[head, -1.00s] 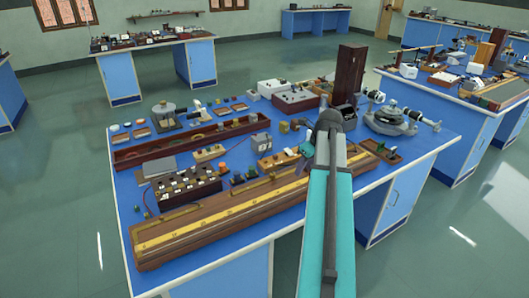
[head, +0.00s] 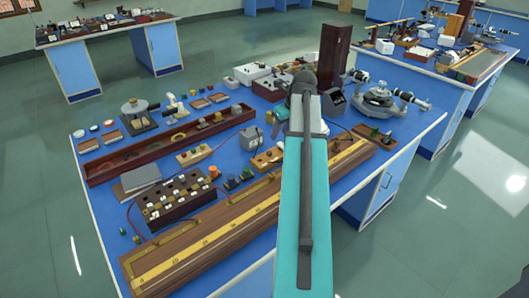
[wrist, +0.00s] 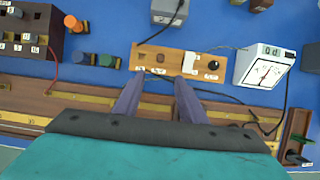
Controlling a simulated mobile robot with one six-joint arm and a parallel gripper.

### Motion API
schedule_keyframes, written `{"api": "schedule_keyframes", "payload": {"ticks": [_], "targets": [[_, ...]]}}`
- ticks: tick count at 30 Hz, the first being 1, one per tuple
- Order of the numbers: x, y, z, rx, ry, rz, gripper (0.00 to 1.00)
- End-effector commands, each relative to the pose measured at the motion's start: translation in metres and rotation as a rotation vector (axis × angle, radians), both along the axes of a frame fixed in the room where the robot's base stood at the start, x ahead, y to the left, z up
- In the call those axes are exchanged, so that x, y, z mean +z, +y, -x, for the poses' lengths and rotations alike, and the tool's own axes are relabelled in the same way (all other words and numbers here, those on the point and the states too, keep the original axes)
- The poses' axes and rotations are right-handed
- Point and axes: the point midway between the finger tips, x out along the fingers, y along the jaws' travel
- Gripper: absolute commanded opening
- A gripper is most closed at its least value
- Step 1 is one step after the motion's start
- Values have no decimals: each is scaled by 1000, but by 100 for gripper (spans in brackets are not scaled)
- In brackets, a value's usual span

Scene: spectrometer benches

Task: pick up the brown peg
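A small brown cylinder, which looks like the brown peg (head: 269,117), stands on the blue bench behind and right of a grey box. In the wrist view a brown piece that may be the same peg (wrist: 262,5) is cut by the top edge, right of the grey box. My gripper (wrist: 158,95) is open and empty, its two fingers apart over the long wooden ruler board, near a light wooden block.
The grey box (wrist: 168,11), wooden block (wrist: 178,62) and white meter (wrist: 265,65) stand near my gripper. Wires cross the bench. An orange-topped peg (wrist: 73,23) and green and blue pieces lie left. A tall dark brown post (head: 332,55) rises at the back.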

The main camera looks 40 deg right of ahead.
Motion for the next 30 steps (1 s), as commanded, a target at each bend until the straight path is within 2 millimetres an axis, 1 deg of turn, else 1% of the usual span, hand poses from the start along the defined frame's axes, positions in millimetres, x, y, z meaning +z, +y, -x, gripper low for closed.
{"api": "schedule_keyframes", "payload": {"ticks": [10, 14, 20, 30], "targets": [[0, 0, -1, 0, 0, 0, 38], [-3, 0, -2, 0, 1, -1, 38], [-18, 0, -8, 1, 1, -2, 38], [-52, -2, -22, 2, 1, -2, 38]]}}
